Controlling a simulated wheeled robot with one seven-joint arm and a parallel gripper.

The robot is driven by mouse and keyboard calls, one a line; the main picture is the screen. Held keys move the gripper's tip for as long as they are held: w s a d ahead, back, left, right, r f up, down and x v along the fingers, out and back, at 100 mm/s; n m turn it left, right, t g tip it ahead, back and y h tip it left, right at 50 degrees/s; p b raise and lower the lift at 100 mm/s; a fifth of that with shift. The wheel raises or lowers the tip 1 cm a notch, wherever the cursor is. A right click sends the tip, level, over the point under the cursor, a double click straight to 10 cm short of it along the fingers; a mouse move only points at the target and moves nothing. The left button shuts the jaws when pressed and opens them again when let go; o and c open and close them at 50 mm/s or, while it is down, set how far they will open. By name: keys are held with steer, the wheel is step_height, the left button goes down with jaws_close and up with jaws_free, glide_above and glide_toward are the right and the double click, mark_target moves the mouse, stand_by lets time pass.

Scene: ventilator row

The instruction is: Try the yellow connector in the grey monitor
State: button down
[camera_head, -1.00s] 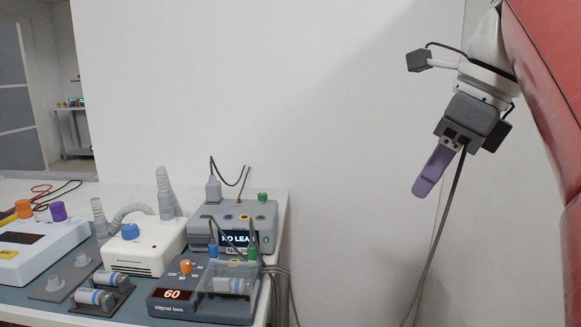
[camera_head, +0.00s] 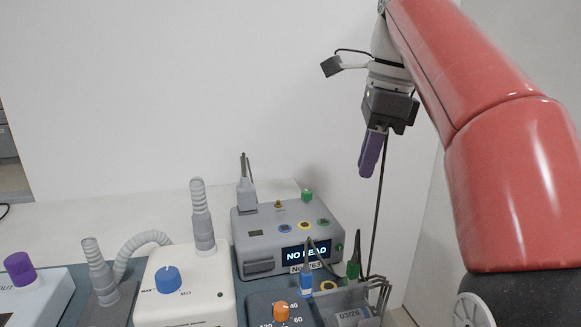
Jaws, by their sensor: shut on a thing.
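The grey monitor (camera_head: 262,228) stands behind the signal box, its screen reading "NO LEAD". Its top has small coloured sockets, one with a yellow ring (camera_head: 305,225); a grey plug (camera_head: 246,193) with a cable stands at its back left and a green piece (camera_head: 307,195) at its back right. My gripper (camera_head: 368,165), with purple fingers, is up to the right of the monitor, pointing down, apart from it. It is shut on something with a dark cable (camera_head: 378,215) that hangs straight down. The held piece is hidden by the fingers; I see no yellow on it.
The signal box (camera_head: 265,300) is in front of the monitor, with a blue plug (camera_head: 306,285), a green plug (camera_head: 353,269) and cables at its right. A white ventilator unit (camera_head: 190,290) with grey hoses is left. The air above the monitor is mostly free.

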steer(key=w+a+f+n+h, duration=0.3)
steer(key=w+a+f+n, duration=0.15)
steer(key=a, duration=0.45)
glide_above(304, 225)
steer(key=shift+n+g, duration=0.25)
steer(key=shift+g, duration=0.05)
steer(key=shift+s+a+f, duration=0.1)
steer(key=shift+a+f, duration=0.05)
steer(key=shift+f, duration=2.8)
steer(key=shift+f, duration=0.15)
steer(key=shift+f+b, duration=0.65)
steer(key=shift+f, duration=0.3)
steer(key=c, duration=1.3)
jaws_free()
